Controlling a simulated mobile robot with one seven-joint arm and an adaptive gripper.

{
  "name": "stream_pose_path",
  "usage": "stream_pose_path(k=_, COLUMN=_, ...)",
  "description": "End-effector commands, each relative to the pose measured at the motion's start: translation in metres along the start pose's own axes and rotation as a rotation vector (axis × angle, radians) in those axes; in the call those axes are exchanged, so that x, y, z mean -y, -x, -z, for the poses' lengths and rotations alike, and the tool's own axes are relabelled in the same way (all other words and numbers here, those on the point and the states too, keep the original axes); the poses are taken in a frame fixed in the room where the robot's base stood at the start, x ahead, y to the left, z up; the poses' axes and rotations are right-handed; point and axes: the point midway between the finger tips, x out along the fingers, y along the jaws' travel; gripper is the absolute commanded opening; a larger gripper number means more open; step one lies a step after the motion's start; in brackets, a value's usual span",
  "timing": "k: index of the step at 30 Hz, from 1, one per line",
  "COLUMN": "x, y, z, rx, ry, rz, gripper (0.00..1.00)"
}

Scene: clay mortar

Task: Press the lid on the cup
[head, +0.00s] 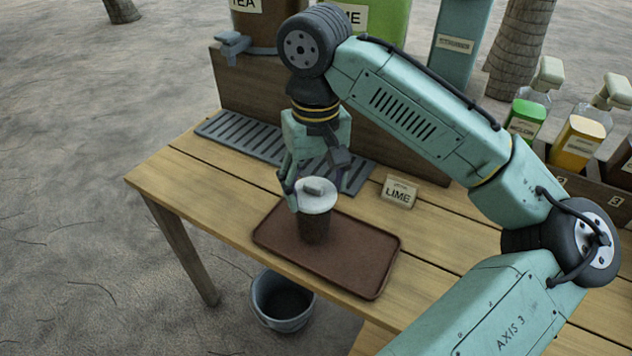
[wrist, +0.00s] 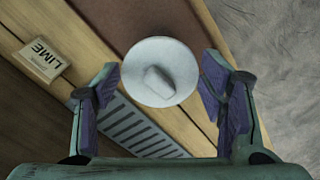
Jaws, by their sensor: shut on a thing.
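The white round lid (head: 317,203) with a small raised tab covers the top of the dark cup (head: 314,229). The cup stands upright on the brown tray (head: 375,284). I cannot tell whether the lid is fully seated on the rim. My gripper (head: 316,184) is above the tray, its fingers at either side of the lid. In the wrist view the lid (wrist: 160,84) lies between the two purple-padded fingertips (wrist: 160,78), which meet its edge. The cup is hidden under the lid there.
A slotted drip grate (head: 240,138) lies behind, below the tea and lime dispensers (head: 372,20). Pump bottles (head: 577,140) stand at the right. A bucket (head: 283,302) is on the ground below the table.

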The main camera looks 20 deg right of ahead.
Motion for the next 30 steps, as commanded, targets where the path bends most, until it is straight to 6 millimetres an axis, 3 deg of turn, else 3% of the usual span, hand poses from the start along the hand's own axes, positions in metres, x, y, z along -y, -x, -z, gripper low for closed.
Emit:
stream_pose_path(k=1, x=0.0, y=0.0, z=0.0, rx=0.0, ry=0.0, rz=0.0, gripper=0.55)
stream_pose_path(k=2, x=0.0, y=0.0, z=0.0, rx=0.0, ry=0.0, rz=0.0, gripper=0.65)
stream_pose_path(k=12, x=0.0001, y=0.0, z=0.0, rx=0.0, ry=0.0, rz=0.0, gripper=0.88)
stream_pose_path(k=19, x=0.0, y=0.0001, z=0.0, rx=0.0, ry=0.0, rz=0.0, gripper=0.88)
stream_pose_path(k=25, x=0.0001, y=0.0, z=0.0, rx=0.0, ry=0.0, rz=0.0, gripper=1.0)
stream_pose_path(k=30, x=0.0, y=0.0, z=0.0, rx=0.0, ry=0.0, rz=0.0, gripper=1.0)
